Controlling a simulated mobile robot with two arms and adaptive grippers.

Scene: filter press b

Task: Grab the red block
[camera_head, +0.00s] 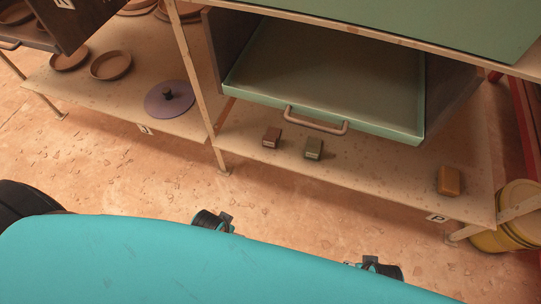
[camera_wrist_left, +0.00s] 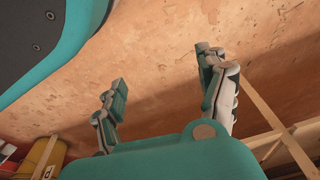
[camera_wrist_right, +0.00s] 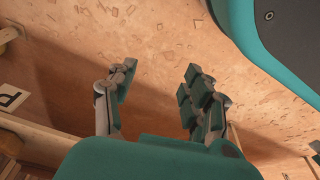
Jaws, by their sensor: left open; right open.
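The red block (camera_head: 271,137), small and dark brownish red, sits on the low shelf in the head view, under the front edge of the green drawer and left of the green block (camera_head: 313,148). My left gripper (camera_wrist_left: 162,66) is open and empty over the floor in the left wrist view. My right gripper (camera_wrist_right: 160,70) is open and empty over the floor in the right wrist view. In the head view only small dark parts show past my teal body, so the grippers are mostly hidden there. Neither gripper is near the red block.
An orange-yellow block (camera_head: 449,181) sits further right on the low shelf (camera_head: 370,187). The green drawer (camera_head: 330,85) with its handle (camera_head: 315,120) overhangs the shelf. A shelf post (camera_head: 196,85) stands left of the red block. A purple disc (camera_head: 169,99) and brown bowls lie further left.

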